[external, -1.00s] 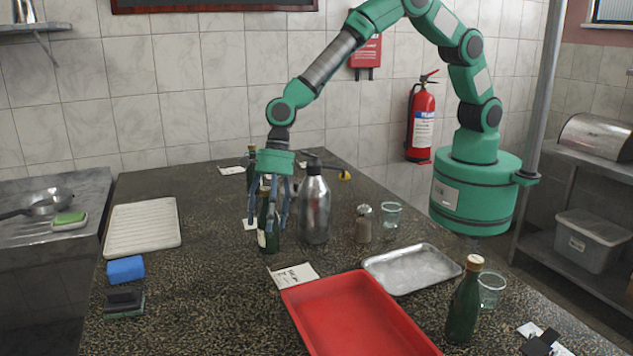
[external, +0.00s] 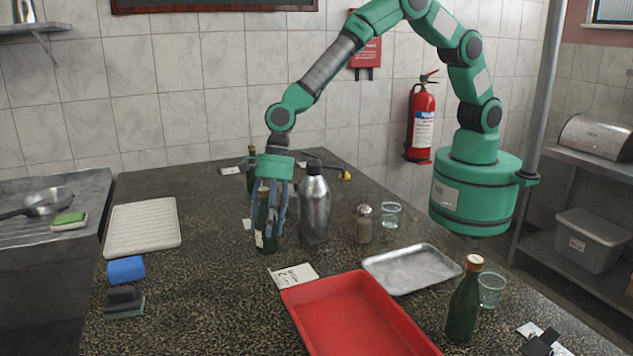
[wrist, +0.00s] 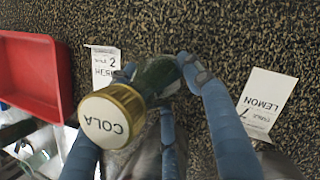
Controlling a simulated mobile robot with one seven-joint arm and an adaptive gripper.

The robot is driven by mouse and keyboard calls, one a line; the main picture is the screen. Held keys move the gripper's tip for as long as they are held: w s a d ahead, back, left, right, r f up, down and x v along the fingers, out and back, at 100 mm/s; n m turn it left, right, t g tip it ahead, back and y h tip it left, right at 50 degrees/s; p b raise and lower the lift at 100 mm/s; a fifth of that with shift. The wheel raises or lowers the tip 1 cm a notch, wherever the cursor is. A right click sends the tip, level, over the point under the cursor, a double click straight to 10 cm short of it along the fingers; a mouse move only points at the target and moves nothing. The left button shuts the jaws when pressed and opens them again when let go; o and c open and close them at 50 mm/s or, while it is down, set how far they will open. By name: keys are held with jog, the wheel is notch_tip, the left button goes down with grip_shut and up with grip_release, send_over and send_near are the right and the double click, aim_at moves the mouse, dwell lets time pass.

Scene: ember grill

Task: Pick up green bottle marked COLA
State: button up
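The green bottle marked COLA (external: 262,221) stands upright on the dark speckled counter. The wrist view shows its gold cap (wrist: 107,118) lettered COLA and its green glass body (wrist: 157,76). My gripper (external: 269,222) points down over the bottle, with its blue fingers on both sides of it. In the wrist view the fingertips (wrist: 158,72) are against the green body, so the gripper looks shut on it. The fingers hide part of the bottle in the external view.
A metal bottle (external: 315,205) stands close on the right. Another green bottle (external: 463,305) is at front right, and one (external: 252,170) stands behind my gripper. A red tray (external: 355,318), metal tray (external: 412,268) and card (external: 292,275) lie in front.

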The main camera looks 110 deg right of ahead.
aim_at(265, 188)
jog(key=shift+c, duration=0.9)
jog(key=shift+r, duration=0.1)
jog(key=shift+w+r, duration=0.1)
jog(key=shift+r, duration=0.1)
jog(key=shift+r+p, duration=0.55)
jog(key=shift+r, duration=4.2)
jog(key=shift+r, duration=0.1)
